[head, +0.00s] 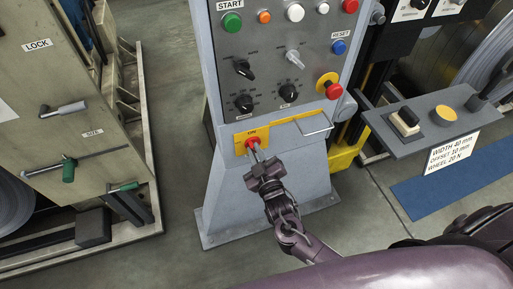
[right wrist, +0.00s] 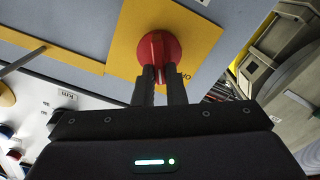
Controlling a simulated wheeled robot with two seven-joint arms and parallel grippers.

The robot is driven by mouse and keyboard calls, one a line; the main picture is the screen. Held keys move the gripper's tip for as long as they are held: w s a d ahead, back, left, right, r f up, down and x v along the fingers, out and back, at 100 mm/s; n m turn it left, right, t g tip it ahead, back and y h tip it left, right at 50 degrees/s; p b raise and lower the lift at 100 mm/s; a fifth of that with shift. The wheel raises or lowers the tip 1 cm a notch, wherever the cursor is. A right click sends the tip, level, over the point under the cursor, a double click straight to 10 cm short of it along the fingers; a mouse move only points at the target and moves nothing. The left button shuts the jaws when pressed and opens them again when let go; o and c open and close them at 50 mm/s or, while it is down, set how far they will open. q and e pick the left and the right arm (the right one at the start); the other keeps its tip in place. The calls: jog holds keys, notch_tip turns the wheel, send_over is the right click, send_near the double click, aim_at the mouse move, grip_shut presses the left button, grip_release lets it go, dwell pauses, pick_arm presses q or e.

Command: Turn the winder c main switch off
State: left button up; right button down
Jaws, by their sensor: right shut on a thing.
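The main switch (head: 252,143) is a red rotary knob on a yellow plate (head: 239,140), low on the front of the grey control pedestal. In the head view the lettering "ON" shows above the knob. My right gripper (head: 256,156) reaches it from below and in front. In the right wrist view the red knob (right wrist: 152,48) stands on the yellow plate (right wrist: 125,40), with the fingers of my right gripper (right wrist: 160,78) shut on its raised grip. The fingers hide part of the knob. My left gripper is not in view.
Above the switch, the pedestal panel (head: 270,70) carries several buttons, black selector knobs and a red emergency button (head: 333,91). A metal handle (head: 316,127) sits right of the switch. A cabinet marked LOCK (head: 38,45) stands left. A small shelf (head: 420,125) stands right.

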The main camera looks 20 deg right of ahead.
jog(key=n+p, duration=0.1)
jog(key=n, duration=0.3)
jog(key=n+p, duration=0.2)
jog(key=n, duration=0.2)
jog(key=f+n+p, duration=0.1)
jog(key=n, duration=0.3)
jog(key=shift+a, duration=0.3)
jog(key=shift+f, duration=0.1)
jog(key=c, duration=1.5)
grip_release()
jog(key=s, duration=0.8)
jog(key=shift+d, duration=0.1)
